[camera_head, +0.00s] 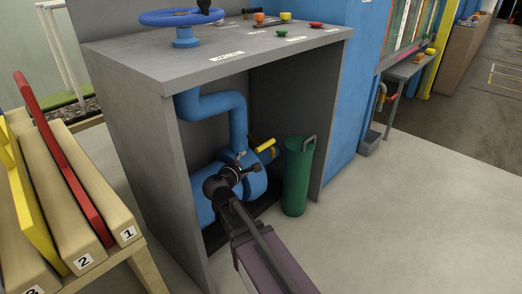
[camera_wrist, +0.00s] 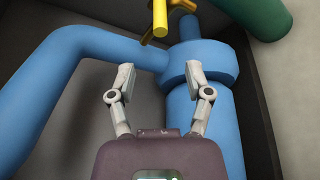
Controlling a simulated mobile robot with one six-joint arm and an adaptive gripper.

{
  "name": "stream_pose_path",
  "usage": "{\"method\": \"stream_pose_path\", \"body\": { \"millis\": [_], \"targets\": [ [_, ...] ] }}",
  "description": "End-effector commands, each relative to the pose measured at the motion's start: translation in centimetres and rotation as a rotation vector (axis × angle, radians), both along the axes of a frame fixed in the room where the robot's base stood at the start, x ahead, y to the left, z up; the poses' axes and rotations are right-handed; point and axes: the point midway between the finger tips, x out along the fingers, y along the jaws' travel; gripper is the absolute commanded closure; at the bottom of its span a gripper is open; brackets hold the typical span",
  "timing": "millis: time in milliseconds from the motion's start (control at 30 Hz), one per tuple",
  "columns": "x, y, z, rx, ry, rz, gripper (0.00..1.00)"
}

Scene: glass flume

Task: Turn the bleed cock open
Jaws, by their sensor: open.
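The bleed cock has a yellow lever (camera_head: 265,146) on the blue pipework inside the grey cabinet; it also shows at the top of the wrist view (camera_wrist: 159,18), partly cut off by the frame edge. A yellow crosspiece lies near it there. My gripper (camera_head: 243,166) is inside the cabinet opening, in front of the blue pipe (camera_head: 231,120) and left of and below the lever. In the wrist view my gripper (camera_wrist: 160,68) has its two fingers spread, with nothing between them. The lever lies beyond the fingertips, apart from them.
A green cylinder (camera_head: 297,180) stands right of the pipework, close to the lever. The grey cabinet (camera_head: 165,160) has side walls and a top bearing a blue handwheel (camera_head: 182,17) and small coloured knobs. Numbered boards (camera_head: 85,225) stand at left. Floor at right is clear.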

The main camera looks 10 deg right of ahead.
Motion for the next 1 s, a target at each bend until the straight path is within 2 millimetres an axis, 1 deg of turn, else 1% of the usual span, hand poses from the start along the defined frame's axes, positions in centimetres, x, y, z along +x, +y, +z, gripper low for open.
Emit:
{"method": "stream_pose_path", "body": {
  "millis": [267, 467, 1000],
  "targets": [
    [0.4, -0.3, -0.2, 0.002, 0.0, -0.002, 0.35],
    [1.8, -1.1, -0.6, 0.003, 0.0, -0.002, 0.35],
    [8.2, -5.5, -2.3, 0.003, 0.0, -0.002, 0.35]
  ]
}}
